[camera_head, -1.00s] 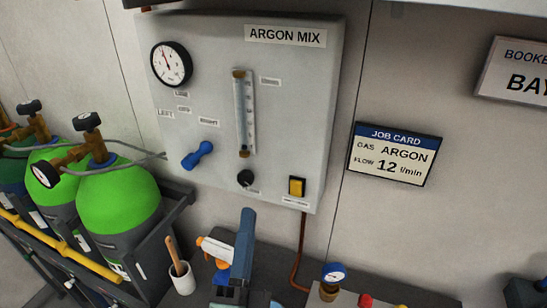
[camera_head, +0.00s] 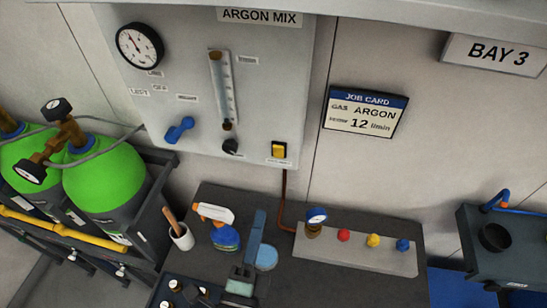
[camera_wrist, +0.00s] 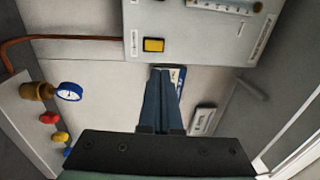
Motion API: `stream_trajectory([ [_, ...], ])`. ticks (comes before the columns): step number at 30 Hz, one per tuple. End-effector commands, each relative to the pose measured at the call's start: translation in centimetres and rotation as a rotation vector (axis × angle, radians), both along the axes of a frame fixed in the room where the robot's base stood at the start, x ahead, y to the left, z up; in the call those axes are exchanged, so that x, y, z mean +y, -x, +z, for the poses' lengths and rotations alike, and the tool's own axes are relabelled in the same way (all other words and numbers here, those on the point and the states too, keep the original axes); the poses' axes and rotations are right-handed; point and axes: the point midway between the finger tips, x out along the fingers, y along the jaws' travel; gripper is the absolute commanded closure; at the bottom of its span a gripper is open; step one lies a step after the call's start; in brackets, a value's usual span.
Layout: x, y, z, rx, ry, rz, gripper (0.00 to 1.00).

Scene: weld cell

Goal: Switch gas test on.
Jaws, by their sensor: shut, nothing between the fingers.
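A grey gas panel (camera_head: 270,90) marked ARGON MIX hangs on the wall. A yellow switch (camera_head: 279,150) in a dark frame sits at its lower right, above a small label too small to read. The switch also shows in the wrist view (camera_wrist: 153,45), just beyond my fingertips. My gripper (camera_head: 260,213) is shut and empty, with its blue-grey fingers together. It is below the switch in the head view and apart from it. The fingertips (camera_wrist: 161,70) in the wrist view point toward the panel's edge. Which way the switch is set is unclear.
The panel carries a round gauge (camera_head: 139,45), a flow tube (camera_head: 222,88), a blue lever (camera_head: 180,129) and a black knob (camera_head: 231,147). A spray bottle (camera_head: 222,230) and a cup (camera_head: 181,238) stand on the bench. A block with coloured knobs (camera_head: 350,253) is at right.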

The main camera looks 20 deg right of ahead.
Motion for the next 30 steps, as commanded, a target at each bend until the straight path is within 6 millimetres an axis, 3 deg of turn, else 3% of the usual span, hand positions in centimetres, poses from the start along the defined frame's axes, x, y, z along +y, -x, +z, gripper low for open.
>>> stream_trajectory([
  [5, -0.7, -1.1, 0.5, -0.003, 0.003, -0.001, 1.0],
  [21, -6.4, -9.6, 1.8, -0.002, 0.002, -0.001, 1.0],
  [30, -7.7, -11.5, 1.8, 0.0, 0.0, 0.0, 1.0],
])
